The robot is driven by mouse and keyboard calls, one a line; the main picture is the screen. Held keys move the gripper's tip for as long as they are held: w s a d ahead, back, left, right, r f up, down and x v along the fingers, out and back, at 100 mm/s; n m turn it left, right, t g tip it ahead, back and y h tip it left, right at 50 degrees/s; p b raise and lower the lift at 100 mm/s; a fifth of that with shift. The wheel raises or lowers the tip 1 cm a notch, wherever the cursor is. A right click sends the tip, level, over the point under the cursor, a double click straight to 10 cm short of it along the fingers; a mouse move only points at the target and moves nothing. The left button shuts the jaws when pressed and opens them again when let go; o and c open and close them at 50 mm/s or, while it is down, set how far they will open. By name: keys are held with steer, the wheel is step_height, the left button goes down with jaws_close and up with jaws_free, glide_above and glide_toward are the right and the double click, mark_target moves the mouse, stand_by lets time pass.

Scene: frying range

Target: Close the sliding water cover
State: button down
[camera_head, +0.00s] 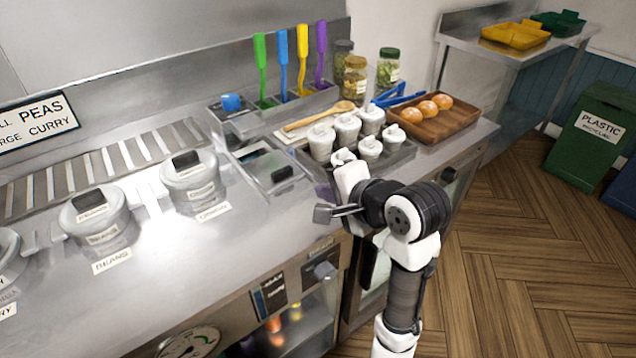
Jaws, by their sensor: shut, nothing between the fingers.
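A dark opening (252,153) shows at the well's far end, so the cover looks partly open. My gripper (323,213) is shut and empty, with its grey fingers pointing left. It is above the counter's front edge, nearer the camera and to the right of the handle, apart from it. The arm hides part of the counter front.
Several white lidded pots (347,127) stand right of the well. Behind it is a holder with colored utensils (282,62) and a blue cup (231,102). A wooden tray of buns (430,118) is farther right.

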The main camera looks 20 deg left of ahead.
glide_toward(274, 168)
steer(key=s+d+f, duration=0.2)
steer(key=shift+d, duration=0.25)
steer(key=shift+w+a+r+p, duration=0.1)
steer(key=shift+w+a+p, duration=0.45)
steer(key=shift+w+a, duration=0.6)
steer(key=shift+a, duration=0.3)
steer(key=w+a+p, duration=0.1)
steer(key=a, duration=0.1)
steer(key=w+a+p, duration=0.3)
steer(key=w+a, duration=0.1)
steer(key=shift+a+p, duration=0.2)
steer(key=shift+p, duration=0.1)
